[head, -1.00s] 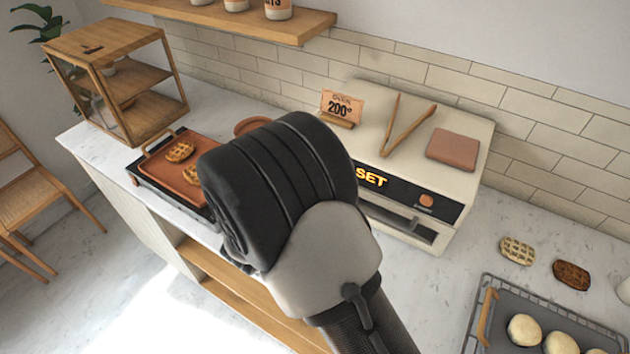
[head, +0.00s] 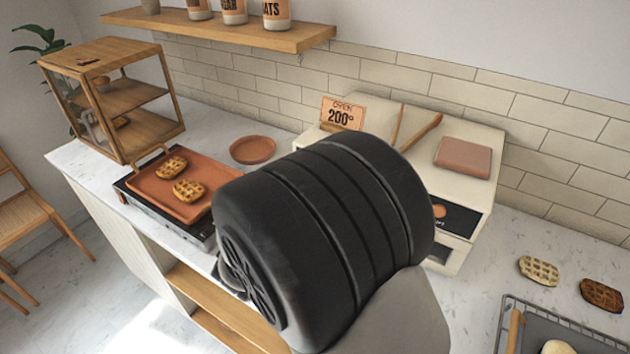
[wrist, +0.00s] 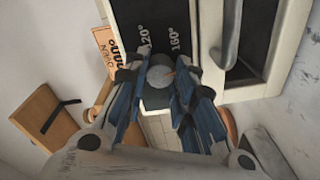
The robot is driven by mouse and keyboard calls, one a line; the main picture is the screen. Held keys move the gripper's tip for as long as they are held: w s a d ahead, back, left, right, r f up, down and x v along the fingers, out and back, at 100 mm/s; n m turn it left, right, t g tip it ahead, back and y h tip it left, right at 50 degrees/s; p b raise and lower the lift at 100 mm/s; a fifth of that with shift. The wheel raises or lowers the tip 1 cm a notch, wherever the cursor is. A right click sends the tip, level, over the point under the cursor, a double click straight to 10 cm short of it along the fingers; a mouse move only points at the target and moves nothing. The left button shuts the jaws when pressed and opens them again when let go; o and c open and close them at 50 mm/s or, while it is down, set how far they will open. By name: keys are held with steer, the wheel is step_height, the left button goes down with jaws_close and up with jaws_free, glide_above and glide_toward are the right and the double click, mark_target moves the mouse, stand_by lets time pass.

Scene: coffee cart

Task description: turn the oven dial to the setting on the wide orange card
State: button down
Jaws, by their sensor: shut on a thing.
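The oven (head: 452,172) stands on the counter, its front panel mostly hidden behind my arm in the head view. The wide orange card (head: 342,113) on top reads "OVEN 200°"; it also shows turned in the wrist view (wrist: 103,42). In the wrist view, the grey round dial (wrist: 157,77) sits on the dark panel (wrist: 150,22), with "120°" and "160°" printed near it. A small orange mark shows at the dial's edge, on the side of "160°". My gripper (wrist: 160,82) is shut on the dial, a blue-sided finger on each side. The head view hides the gripper.
Tongs (head: 422,130) and a folded brown cloth (head: 463,157) lie on the oven top. An orange griddle (head: 211,186) with waffles and a wooden cabinet (head: 118,97) stand left. Two waffles and a rack tray (head: 570,325) are at right. A wooden shelf (head: 215,32) hangs above.

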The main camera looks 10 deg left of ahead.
steer(key=shift+m, duration=4.2)
steer(key=c, duration=1.3)
jaws_free()
steer(key=v, duration=1.2)
steer(key=shift+a+f, duration=0.1)
steer(key=shift+f, duration=0.25)
